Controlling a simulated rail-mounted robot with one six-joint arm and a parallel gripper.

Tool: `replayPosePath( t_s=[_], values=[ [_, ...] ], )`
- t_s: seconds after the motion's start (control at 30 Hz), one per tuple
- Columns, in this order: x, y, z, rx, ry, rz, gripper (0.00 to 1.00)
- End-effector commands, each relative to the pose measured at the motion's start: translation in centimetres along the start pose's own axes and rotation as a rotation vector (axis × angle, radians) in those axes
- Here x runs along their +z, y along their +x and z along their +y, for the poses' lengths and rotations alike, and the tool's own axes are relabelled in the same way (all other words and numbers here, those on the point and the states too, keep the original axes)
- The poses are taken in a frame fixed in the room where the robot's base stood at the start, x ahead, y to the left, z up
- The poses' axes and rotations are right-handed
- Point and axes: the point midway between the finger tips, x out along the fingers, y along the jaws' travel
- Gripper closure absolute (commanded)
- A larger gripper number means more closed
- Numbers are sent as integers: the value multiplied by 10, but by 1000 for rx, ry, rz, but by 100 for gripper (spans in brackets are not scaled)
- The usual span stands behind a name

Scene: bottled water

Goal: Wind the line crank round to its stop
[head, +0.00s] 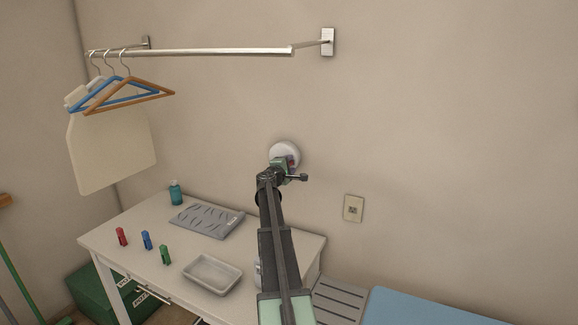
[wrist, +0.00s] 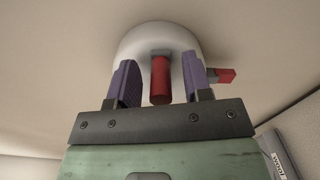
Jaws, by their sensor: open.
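The line crank's round white housing (head: 287,150) is on the back wall in the head view. It also fills the top middle of the wrist view (wrist: 150,38). Its red handle (wrist: 160,82) points toward the wrist camera from a grey mount. My gripper (head: 285,163) is up against the housing in the head view and hides much of it. In the wrist view its two purple fingers (wrist: 160,86) are open, one on each side of the red handle, with visible gaps. A second red piece (wrist: 222,76) sticks out right of the right finger; I cannot tell whether it is the stop.
A metal rail (head: 200,51) with several hangers (head: 122,95) is above left. Below, a white table (head: 130,238) holds a grey tray (head: 212,273), coloured pegs (head: 147,240) and a blue bottle (head: 176,192). A wall socket (head: 353,208) is at right. The wall around the crank is bare.

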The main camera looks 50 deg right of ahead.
Motion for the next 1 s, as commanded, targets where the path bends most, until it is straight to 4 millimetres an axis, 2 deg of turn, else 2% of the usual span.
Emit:
replayPosePath(
  t_s=[0.17,0.4,0.5,0.93,1.0],
  values=[
    [1,-30,0,0,0,1,55],
    [2,-90,0,0,0,2,55],
    [1,-103,0,0,0,1,55],
    [0,-105,0,0,3,1,55],
    [6,-106,-4,-21,35,-37,55]
  ],
)
